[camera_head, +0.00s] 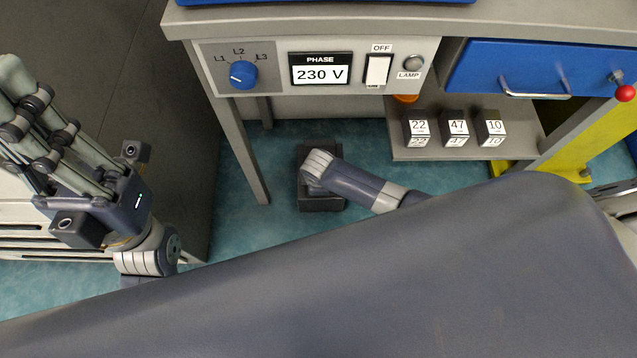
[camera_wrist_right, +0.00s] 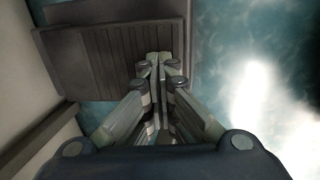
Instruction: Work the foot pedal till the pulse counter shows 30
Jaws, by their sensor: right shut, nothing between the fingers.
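The foot pedal (camera_head: 320,204) is a dark box on the floor under the bench in the head view. In the right wrist view the pedal's ribbed plate (camera_wrist_right: 105,62) lies beyond the fingers. My right gripper (camera_wrist_right: 158,58) is shut and empty, its tips over the plate's right part; I cannot tell whether they touch it. In the head view my right forearm and wrist hide part of the pedal and the fingers. My left gripper (camera_head: 8,95) is raised at the left, away from the pedal, partly cut off by the frame. I cannot identify a pulse counter.
The bench panel has a blue L1-L3 knob (camera_head: 243,74), a PHASE display (camera_head: 320,69) reading 230 V, an ON/OFF switch (camera_head: 378,70) and a lamp (camera_head: 413,63). Blocks marked 22, 47 and 10 (camera_head: 491,128) stand on a shelf. A bench leg (camera_head: 244,155) is left of the pedal.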

